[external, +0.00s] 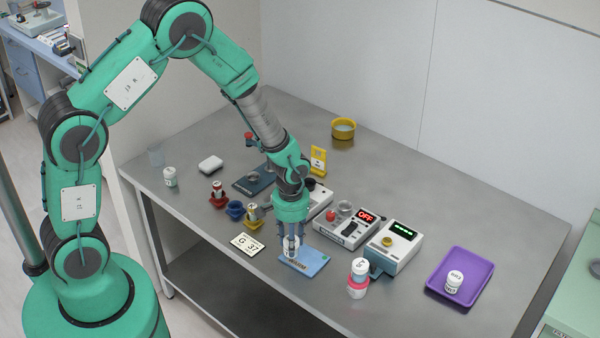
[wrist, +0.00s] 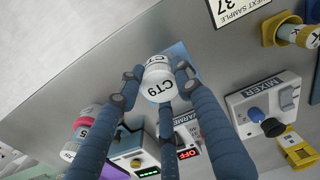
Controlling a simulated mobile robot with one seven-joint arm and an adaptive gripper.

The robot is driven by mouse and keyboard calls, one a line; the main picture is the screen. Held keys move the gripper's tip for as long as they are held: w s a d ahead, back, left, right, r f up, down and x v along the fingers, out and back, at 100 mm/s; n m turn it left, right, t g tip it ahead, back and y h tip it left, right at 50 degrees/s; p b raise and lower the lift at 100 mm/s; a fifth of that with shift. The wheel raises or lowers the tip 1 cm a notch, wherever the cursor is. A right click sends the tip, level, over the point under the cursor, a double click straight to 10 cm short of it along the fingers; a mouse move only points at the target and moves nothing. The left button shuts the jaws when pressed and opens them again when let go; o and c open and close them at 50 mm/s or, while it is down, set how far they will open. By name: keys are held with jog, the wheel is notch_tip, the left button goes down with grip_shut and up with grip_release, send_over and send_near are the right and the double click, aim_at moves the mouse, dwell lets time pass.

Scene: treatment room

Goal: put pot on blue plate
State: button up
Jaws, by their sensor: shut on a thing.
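My gripper (external: 291,243) is shut on a white pot (wrist: 160,84) marked CT9, with its fingers around the pot's sides. In the external view the pot is mostly hidden by the fingers. The light blue plate (external: 309,261) lies flat on the metal table. It has a green dot at its right and a dark label along its front edge. The gripper and pot are over the plate's left part, and I cannot tell whether the pot touches it. In the wrist view a corner of the plate (wrist: 181,53) shows behind the pot.
Stacked pots (external: 358,278) stand to the right, near a purple tray (external: 480,270) holding another white pot (external: 454,281). Small coloured cups (external: 235,210) stand to the left.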

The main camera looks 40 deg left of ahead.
jog(key=shift+w+d+f, duration=0.1)
jog(key=shift+w+d, duration=0.1)
jog(key=shift+w, duration=0.55)
jog(key=shift+w+d+f, duration=0.1)
jog(key=shift+w+d, duration=0.05)
jog(key=shift+w, duration=0.65)
jog(key=shift+w+d, duration=0.2)
jog(key=shift+w, duration=0.55)
jog(key=shift+f, duration=1.75)
jog(key=shift+f, duration=0.15)
jog(key=o, duration=1.2)
jog(key=shift+c, duration=0.2)
